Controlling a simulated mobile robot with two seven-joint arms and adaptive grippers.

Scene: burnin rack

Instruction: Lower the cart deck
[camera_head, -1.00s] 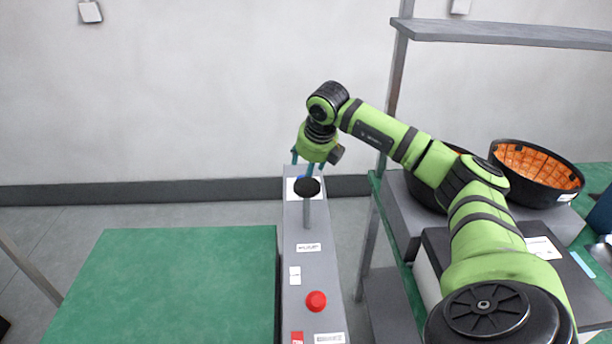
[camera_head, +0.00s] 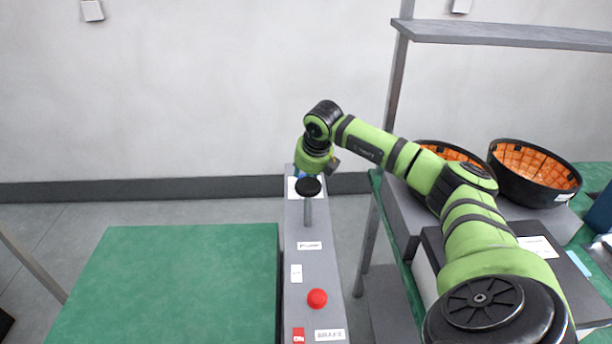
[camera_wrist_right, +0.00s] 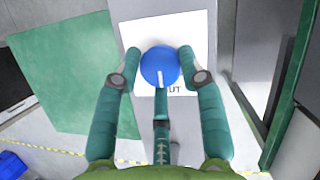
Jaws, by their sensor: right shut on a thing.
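The cart deck (camera_head: 185,285) is a flat green top at lower left in the head view; it also shows at left in the wrist view (camera_wrist_right: 75,75). A grey control column (camera_head: 308,262) runs along its right side. My right gripper (camera_wrist_right: 160,64) is shut on a round blue knob (camera_wrist_right: 160,66) with a white pointer mark, set on a white plate (camera_wrist_right: 135,35). The plate's lettering is partly hidden. In the head view, my right gripper (camera_head: 312,166) is at the column's far end and mostly covers the knob. My left gripper is not in view.
A black-topped lever (camera_head: 308,187) stands on the column just in front of my gripper. A red button (camera_head: 317,298) and labels are nearer.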

